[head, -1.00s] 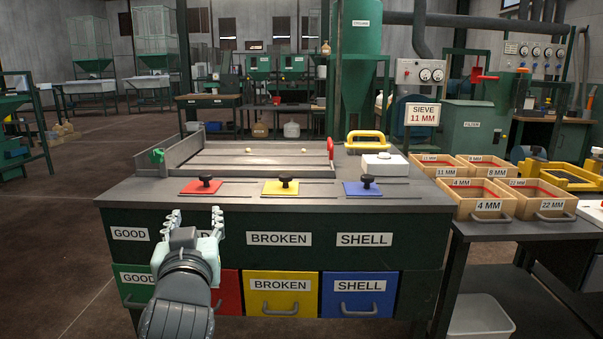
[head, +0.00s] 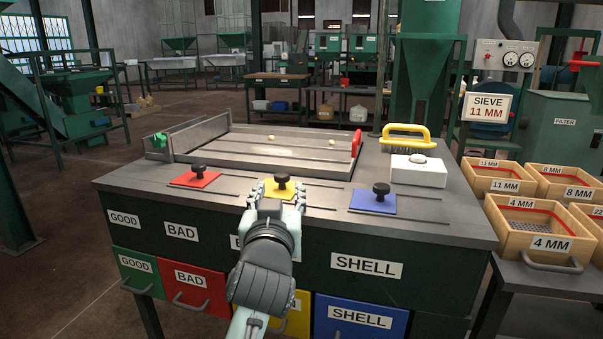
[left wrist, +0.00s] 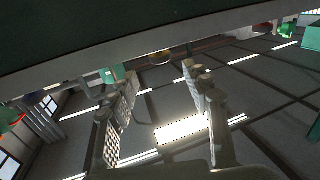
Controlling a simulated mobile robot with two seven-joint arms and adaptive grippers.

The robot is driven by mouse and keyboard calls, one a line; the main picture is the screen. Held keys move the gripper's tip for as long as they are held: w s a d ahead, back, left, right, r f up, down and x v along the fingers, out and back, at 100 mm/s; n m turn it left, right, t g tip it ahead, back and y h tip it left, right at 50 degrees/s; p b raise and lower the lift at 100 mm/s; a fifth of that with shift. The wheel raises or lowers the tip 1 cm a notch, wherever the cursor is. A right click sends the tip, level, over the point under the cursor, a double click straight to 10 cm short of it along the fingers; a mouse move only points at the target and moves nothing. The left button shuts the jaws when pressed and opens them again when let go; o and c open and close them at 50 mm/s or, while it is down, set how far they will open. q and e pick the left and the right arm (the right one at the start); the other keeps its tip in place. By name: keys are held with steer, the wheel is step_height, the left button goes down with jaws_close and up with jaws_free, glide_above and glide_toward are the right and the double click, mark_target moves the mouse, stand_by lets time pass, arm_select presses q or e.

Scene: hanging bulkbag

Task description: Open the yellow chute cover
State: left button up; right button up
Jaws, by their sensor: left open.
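The yellow chute cover (head: 271,187) is a small flat plate with a black knob (head: 283,183) on the grey sorting table (head: 330,195). My left gripper (head: 276,196) is open, its two fingers spread in front of the cover, one on each side of the knob in the head view. Its hand hides part of the BROKEN label and yellow drawer. In the left wrist view the open fingers (left wrist: 160,75) have nothing between them, and the dark table edge (left wrist: 130,45) runs across the top. I cannot tell whether the fingers touch the cover. My right gripper is not in view.
A red cover (head: 195,177) lies to the left and a blue cover (head: 372,202) to the right. Behind are a metal-rimmed tray (head: 255,155), a yellow-handled brush (head: 405,133) and a white box (head: 419,171). Wooden sieve boxes (head: 540,220) stand at right.

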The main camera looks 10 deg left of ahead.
mark_target(281, 178)
arm_select(q)
steer(key=shift+w, duration=0.25)
steer(key=x, duration=0.6)
steer(key=shift+a+r+p, duration=0.1)
steer(key=shift+a+p, duration=0.05)
steer(key=shift+p, duration=0.15)
steer(key=shift+w+a, duration=0.1)
steer(key=shift+w, duration=0.5)
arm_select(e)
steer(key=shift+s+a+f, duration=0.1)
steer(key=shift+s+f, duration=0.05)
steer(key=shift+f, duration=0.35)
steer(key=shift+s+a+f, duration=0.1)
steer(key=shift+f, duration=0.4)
arm_select(q)
jaws_close()
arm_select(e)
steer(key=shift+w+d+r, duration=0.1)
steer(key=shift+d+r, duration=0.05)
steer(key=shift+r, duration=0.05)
